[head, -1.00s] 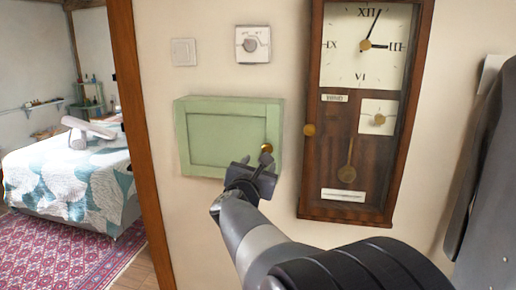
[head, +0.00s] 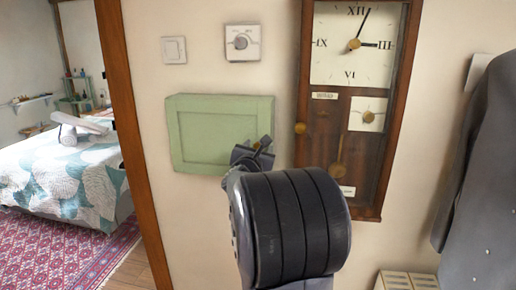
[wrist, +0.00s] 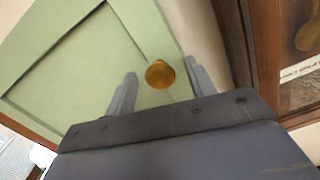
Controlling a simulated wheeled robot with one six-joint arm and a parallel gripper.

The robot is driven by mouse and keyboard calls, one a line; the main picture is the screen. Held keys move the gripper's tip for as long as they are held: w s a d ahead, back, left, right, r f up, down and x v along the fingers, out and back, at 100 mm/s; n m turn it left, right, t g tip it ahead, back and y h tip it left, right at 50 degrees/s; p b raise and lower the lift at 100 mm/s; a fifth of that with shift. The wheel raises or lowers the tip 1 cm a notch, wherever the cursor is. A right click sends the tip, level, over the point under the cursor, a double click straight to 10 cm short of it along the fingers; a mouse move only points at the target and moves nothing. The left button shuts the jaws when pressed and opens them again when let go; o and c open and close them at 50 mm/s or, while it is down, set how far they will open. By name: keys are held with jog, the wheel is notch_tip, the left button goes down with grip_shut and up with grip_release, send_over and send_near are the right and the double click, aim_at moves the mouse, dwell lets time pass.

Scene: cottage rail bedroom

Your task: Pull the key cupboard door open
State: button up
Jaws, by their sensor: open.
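The key cupboard (head: 218,132) is a pale green box on the wall with a framed door, and the door looks closed. Its round brass knob shows in the wrist view (wrist: 160,74), near the door's right edge. My gripper (head: 254,152) is in front of the door's lower right corner. In the wrist view my gripper (wrist: 162,88) is open, with one finger on each side of the knob. The fingers appear apart from the knob. In the head view my gripper and arm hide most of the knob and the cupboard's lower right corner.
A tall wooden wall clock (head: 357,100) hangs close to the right of the cupboard. A light switch (head: 173,50) and a thermostat (head: 242,43) are above it. A wooden door post (head: 130,140) stands left, and a dark coat (head: 487,165) hangs at right.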

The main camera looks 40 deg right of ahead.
grip_shut()
dwell(0.5)
